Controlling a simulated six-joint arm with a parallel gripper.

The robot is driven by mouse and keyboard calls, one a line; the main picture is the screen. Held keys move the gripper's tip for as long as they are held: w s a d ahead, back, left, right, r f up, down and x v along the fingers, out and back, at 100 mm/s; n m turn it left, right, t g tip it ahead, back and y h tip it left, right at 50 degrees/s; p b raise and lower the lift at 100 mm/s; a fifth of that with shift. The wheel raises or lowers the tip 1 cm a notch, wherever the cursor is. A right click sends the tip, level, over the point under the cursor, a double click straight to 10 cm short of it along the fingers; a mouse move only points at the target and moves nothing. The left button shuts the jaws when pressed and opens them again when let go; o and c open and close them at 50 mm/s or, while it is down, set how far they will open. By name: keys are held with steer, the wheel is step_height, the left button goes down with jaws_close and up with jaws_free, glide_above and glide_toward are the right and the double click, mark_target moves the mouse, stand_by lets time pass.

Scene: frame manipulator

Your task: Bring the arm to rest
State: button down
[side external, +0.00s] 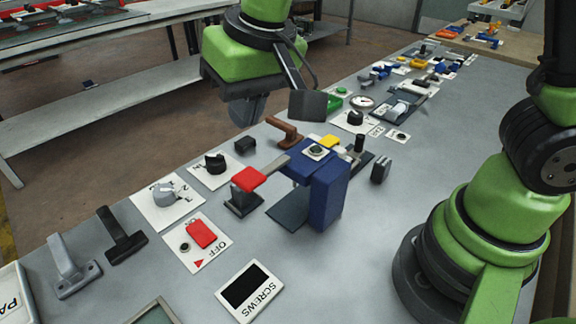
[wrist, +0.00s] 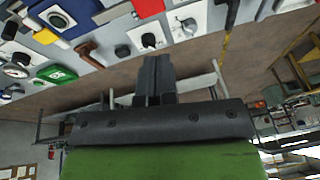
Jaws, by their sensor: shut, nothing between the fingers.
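My gripper (side external: 247,112) hangs in the upper middle of the side external view, above the far edge of the grey table (side external: 110,285). In the wrist view its dark fingers (wrist: 155,76) are together with nothing between them. It is apart from the controls on the table.
More small parts line the far right. A white bench (side external: 95,107) stands beyond the floor gap.

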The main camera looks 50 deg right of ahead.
steer(key=s+d+r+m+t, duration=0.1)
steer(key=s+d+r+t, duration=0.1)
steer(key=s+d+r, duration=0.2)
steer(key=s+d+r+m+t+y, duration=0.1)
steer(key=s+d+r+t, duration=0.1)
steer(key=s+d+r, duration=0.2)
steer(key=shift+s+d+m, duration=0.3)
steer(key=shift+s+d, duration=1.3)
steer(key=shift+s, duration=1.75)
